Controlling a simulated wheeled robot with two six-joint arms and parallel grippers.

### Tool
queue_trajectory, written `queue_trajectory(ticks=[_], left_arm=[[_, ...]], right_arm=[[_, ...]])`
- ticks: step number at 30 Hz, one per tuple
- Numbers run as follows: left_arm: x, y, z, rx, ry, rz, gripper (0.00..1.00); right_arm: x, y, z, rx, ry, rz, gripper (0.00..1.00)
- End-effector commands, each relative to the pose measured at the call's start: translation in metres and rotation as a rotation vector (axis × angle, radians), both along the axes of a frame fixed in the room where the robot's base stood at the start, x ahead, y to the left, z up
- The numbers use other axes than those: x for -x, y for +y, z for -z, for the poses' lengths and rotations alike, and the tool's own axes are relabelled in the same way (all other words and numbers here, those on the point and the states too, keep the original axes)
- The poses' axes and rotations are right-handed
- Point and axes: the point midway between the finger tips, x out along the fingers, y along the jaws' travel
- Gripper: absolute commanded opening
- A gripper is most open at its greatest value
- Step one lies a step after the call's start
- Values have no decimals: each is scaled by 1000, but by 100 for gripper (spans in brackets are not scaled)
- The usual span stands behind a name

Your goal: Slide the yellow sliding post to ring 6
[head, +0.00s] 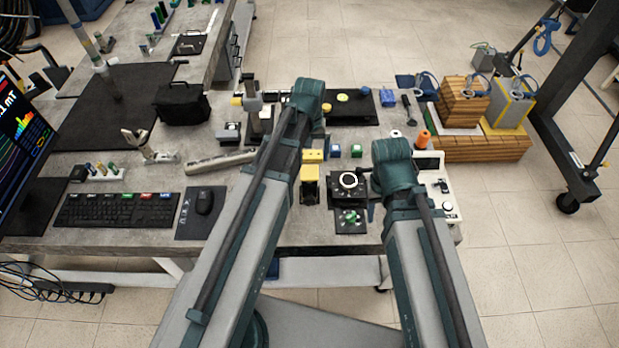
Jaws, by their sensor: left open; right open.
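I cannot clearly pick out the yellow sliding post or ring 6. Several yellow parts are on the bench: a yellow block with a dark face (310,188) between my arms, yellow pieces (313,156) just behind it, and a small yellow end (237,101) on a grey upright fixture (253,98) left of my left arm. A pale grey bar (221,162) lies left of my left arm. No ring number can be read. My two arms reach over the bench and hide part of it. Neither gripper's fingers can be made out; the arms' teal joints cover that area.
A keyboard (118,211) and mouse (204,203) lie at the left, with a black bag (181,103) behind. A black box with a round dial (349,187) sits between my arms. Wooden boxes (463,102) stand at the right. A black mat (115,93) is mostly clear.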

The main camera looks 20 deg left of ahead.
Motion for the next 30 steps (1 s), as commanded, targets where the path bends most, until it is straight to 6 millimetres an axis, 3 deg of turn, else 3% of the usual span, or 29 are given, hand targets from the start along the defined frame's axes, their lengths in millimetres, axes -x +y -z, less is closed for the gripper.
queue_trajectory(ticks=[1, 16, 21, 30], left_arm=[[0, 0, 16, 0, 0, 0, 100], [0, 0, 84, 0, 0, 0, 100], [0, 0, 94, 0, 0, 0, 100], [0, 0, 93, 0, 0, 0, 100]], right_arm=[[0, 0, 16, 0, 0, -1, 50], [0, 0, 84, 0, 0, 0, 50], [0, 0, 94, 0, 0, 1, 50], [0, 0, 93, 0, 0, 1, 50]])
